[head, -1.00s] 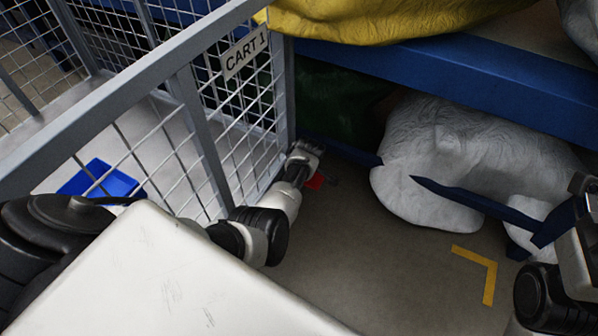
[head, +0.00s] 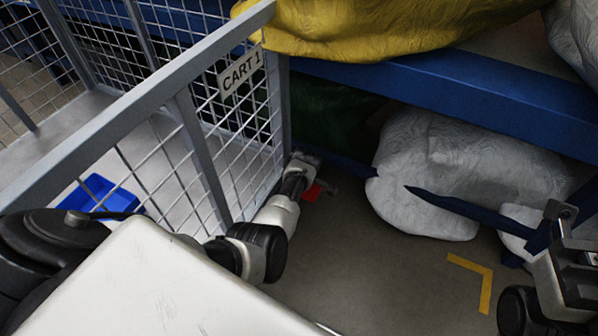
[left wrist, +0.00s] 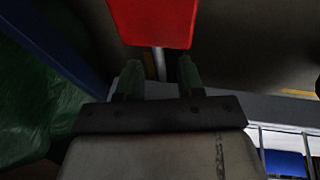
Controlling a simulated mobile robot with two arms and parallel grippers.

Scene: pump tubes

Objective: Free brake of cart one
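Cart one is a grey wire-mesh cart with a "CART 1" sign (head: 241,71). A red brake pedal (head: 312,192) shows low beside the cart's far corner, partly hidden by my left gripper (head: 306,160). In the left wrist view the red pedal (left wrist: 155,22) is a flat plate just beyond my left fingertips (left wrist: 160,72). Those fingers are apart with nothing held between them; a thin light rod shows behind the gap. I cannot tell whether they touch the pedal. My right gripper (head: 568,238) is at the right edge, away from the cart; its finger opening is unclear.
A blue shelf beam (head: 450,88) crosses above the floor, with a yellow sack (head: 380,30) on it and a white sack (head: 440,175) below. A blue bin (head: 98,192) lies in the cart. Yellow tape (head: 485,285) marks the open floor.

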